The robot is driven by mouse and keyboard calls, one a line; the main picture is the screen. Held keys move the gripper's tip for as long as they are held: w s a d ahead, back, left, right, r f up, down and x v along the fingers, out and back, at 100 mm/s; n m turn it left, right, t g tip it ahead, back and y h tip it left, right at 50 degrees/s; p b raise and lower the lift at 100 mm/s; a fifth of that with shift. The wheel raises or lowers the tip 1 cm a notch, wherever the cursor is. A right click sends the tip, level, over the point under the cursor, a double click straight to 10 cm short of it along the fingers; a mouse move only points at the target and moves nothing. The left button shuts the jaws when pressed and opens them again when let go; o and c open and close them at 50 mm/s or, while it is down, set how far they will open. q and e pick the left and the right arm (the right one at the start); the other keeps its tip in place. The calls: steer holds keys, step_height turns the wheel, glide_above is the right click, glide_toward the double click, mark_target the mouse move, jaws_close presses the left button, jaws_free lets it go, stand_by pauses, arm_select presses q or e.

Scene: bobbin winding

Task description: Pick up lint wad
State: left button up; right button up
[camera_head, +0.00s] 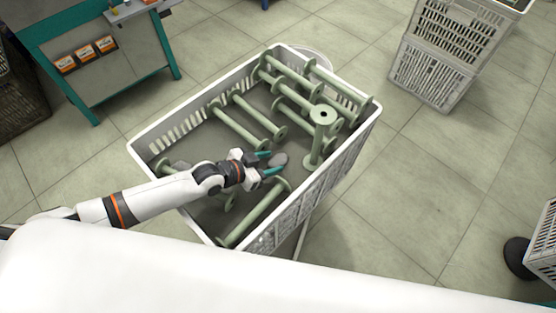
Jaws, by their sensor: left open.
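The lint wad (279,160) is a small grey lump inside the white basket, at the fingertips of my left gripper. My left gripper (270,163) reaches into the basket from the left, its teal-tipped fingers open and spread on either side of the wad's near part. I cannot tell whether the fingers touch the wad. My right gripper is not in view.
The white basket (157,141) holds several pale green bobbins (240,127), one standing upright (319,135) just right of the gripper. Stacked white crates (433,75) stand at the upper right. A teal-framed workbench (108,68) stands at the upper left.

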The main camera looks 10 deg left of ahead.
arm_select(q)
steer(key=shift+w+d+f, duration=0.35)
steer(key=shift+w+d, duration=0.05)
steer(key=shift+d, duration=0.05)
steer(key=c, duration=0.6)
